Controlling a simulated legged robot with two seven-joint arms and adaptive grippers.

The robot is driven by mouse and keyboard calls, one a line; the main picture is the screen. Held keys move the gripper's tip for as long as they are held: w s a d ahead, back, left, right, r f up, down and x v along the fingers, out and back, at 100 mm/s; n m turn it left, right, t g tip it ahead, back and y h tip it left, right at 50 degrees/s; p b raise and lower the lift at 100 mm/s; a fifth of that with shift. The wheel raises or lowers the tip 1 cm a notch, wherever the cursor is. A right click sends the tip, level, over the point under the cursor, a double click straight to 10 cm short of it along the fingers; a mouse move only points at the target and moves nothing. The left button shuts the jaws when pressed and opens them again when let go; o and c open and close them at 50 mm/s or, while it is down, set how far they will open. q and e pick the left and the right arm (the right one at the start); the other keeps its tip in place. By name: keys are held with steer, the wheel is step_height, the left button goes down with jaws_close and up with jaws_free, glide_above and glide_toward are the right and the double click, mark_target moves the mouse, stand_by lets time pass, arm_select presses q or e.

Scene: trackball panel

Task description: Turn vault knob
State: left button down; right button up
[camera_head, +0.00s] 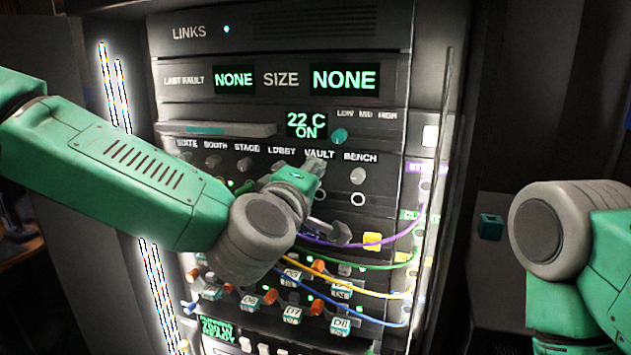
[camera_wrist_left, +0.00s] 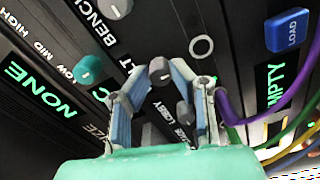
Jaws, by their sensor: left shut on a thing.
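The knob panel carries a row of grey knobs labelled from SUITE to BENCH. My left gripper (camera_head: 316,166) reaches across the panel to the place under the VAULT label and hides that knob in the head view. In the left wrist view, the vault knob (camera_wrist_left: 160,70) is a dark round knob with a lighter pointer, between the tips of my left gripper (camera_wrist_left: 161,76). The fingers are shut on its sides. The lobby knob (camera_wrist_left: 184,112) lies behind it, between the finger bases. My right gripper is outside the views; only its arm shows at the right.
The bench knob (camera_head: 358,175) is close to the right of my gripper. A teal knob (camera_head: 339,136) sits above, near LOW MID HIGH. Purple, green, yellow and blue cables (camera_head: 385,240) hang below. The display (camera_head: 344,79) reads NONE. A blue LOAD button (camera_wrist_left: 289,31) is off to the side.

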arm_select(q)
steer(key=shift+w+a+r+n, duration=0.2)
steer(key=shift+n, duration=0.1)
steer(key=c, duration=1.6)
jaws_free()
steer(key=shift+o, duration=0.9)
steer(key=shift+f, duration=0.2)
steer(key=v, duration=1.2)
steer(key=shift+w, duration=0.1)
